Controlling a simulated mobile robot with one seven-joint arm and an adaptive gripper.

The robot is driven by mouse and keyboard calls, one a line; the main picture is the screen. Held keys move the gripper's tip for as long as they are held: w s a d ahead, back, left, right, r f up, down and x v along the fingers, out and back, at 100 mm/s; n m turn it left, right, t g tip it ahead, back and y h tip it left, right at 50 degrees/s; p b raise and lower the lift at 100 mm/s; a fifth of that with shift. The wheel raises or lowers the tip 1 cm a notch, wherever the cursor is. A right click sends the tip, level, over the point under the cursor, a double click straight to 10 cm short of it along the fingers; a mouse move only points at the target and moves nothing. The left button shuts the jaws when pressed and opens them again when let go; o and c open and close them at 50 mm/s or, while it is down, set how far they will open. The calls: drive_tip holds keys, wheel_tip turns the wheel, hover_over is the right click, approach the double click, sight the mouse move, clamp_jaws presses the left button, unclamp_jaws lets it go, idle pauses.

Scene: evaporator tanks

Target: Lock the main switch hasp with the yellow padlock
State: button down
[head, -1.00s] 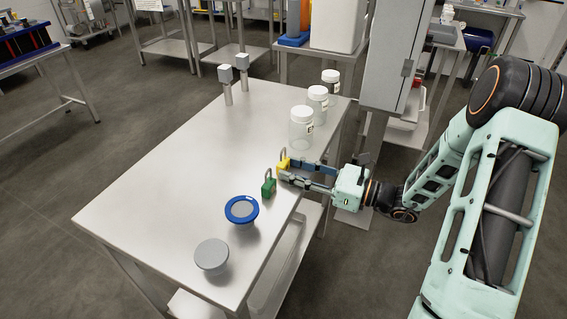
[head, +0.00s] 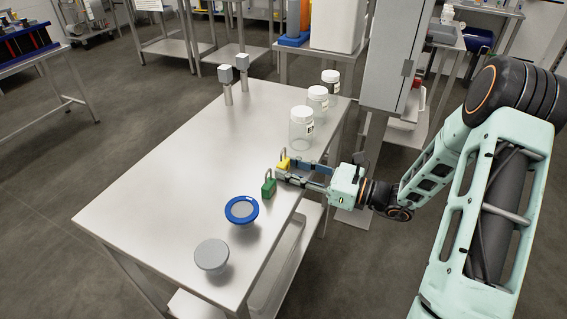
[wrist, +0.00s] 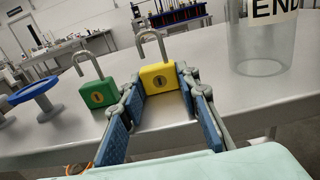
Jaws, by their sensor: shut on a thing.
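The yellow padlock (head: 283,163) stands upright on the steel table near its right edge, its shackle pointing up. In the wrist view the yellow padlock (wrist: 160,77) sits between the fingertips. My gripper (head: 281,171) reaches in from the right, low over the table, and is shut on the yellow padlock. The blue-padded fingers show in the wrist view (wrist: 158,85), one on each side of the padlock body. A green padlock (head: 268,188) stands just beside it, to the left in the wrist view (wrist: 97,92). I cannot make out the main switch hasp.
Several clear jars with white lids (head: 301,128) stand along the table's right side behind the padlock. A blue-rimmed disc (head: 241,210) and a grey disc (head: 211,256) stand at the front. A grey cabinet (head: 392,60) rises beyond the table. The table's middle (head: 215,150) is clear.

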drive_tip(key=shift+r+p, duration=1.6)
drive_tip(key=shift+r, duration=0.4)
drive_tip(key=s+d+r+m+t+h, duration=0.1)
drive_tip(key=s+d+m+t+h, duration=0.2)
drive_tip(key=d, duration=1.1)
wheel_tip(320, 180, up, 12)
drive_tip(key=w+m+t+h+p, duration=0.1)
drive_tip(key=m+t+h+p, duration=0.3)
drive_tip(key=p, duration=1.3)
drive_tip(key=shift+f+m+t+h+p, duration=0.2)
drive_tip(key=shift+m+t+h+p, duration=0.2)
drive_tip(key=shift+t, duration=0.6)
drive_tip(key=shift+a, duration=0.1)
drive_tip(key=shift+w, duration=0.2)
